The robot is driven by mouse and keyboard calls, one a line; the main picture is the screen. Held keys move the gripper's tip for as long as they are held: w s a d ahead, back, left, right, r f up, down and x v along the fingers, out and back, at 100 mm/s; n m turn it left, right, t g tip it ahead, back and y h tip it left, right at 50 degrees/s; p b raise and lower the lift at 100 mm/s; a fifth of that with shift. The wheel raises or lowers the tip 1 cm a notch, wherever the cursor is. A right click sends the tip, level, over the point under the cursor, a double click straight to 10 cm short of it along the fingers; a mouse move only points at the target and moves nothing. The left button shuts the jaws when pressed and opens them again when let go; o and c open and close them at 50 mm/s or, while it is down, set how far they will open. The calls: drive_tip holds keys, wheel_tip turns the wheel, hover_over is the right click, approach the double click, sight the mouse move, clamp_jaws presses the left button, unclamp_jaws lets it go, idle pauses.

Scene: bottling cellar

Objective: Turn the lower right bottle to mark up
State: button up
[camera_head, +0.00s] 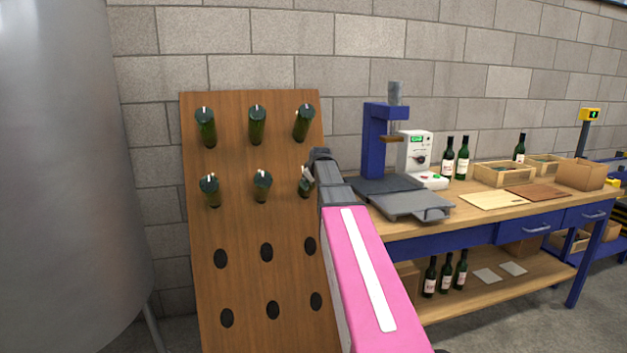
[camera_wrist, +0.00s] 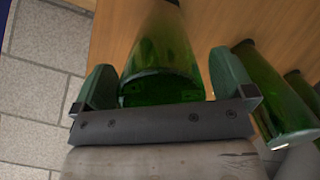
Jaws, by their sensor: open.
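The lower right bottle (camera_head: 304,189) is dark green and sits neck-in in the second row of the wooden rack board (camera_head: 232,230). My gripper (camera_head: 310,173) is at it and hides part of it. In the wrist view the bottle's green base end (camera_wrist: 160,75) lies between the two fingers of my gripper (camera_wrist: 163,88). The fingers are open, one on each side, with a small gap showing on each side. I cannot make out a mark on this bottle in the wrist view.
Bottles with light marks fill the upper row; the lower middle bottle (camera_head: 262,186) is the nearest neighbour, and a neighbouring bottle (camera_wrist: 270,95) shows close beside the right finger. Empty holes (camera_head: 266,252) lie below. A workbench (camera_head: 480,219) stands right, a steel tank (camera_head: 60,180) left.

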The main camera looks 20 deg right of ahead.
drive_tip(key=v, duration=1)
drive_tip(key=shift+s+r, duration=0.2)
drive_tip(key=shift+r, duration=0.05)
drive_tip(key=s+a+f+m+g, duration=0.2)
drive_tip(key=s+f, duration=0.7)
drive_tip(key=f, duration=0.5)
drive_tip(key=s+a+f+m+g, duration=0.2)
drive_tip(key=s+a+f+g, duration=0.2)
drive_tip(key=s+f, duration=0.5)
drive_tip(key=s+a+f+m+g, duration=0.2)
drive_tip(key=s+a+f, duration=0.5)
drive_tip(key=f, duration=1.2)
drive_tip(key=shift+s+g+y, duration=0.4)
drive_tip(key=shift+s+g, duration=0.3)
drive_tip(key=shift+s, duration=0.2)
drive_tip(key=shift+a+f, duration=0.1)
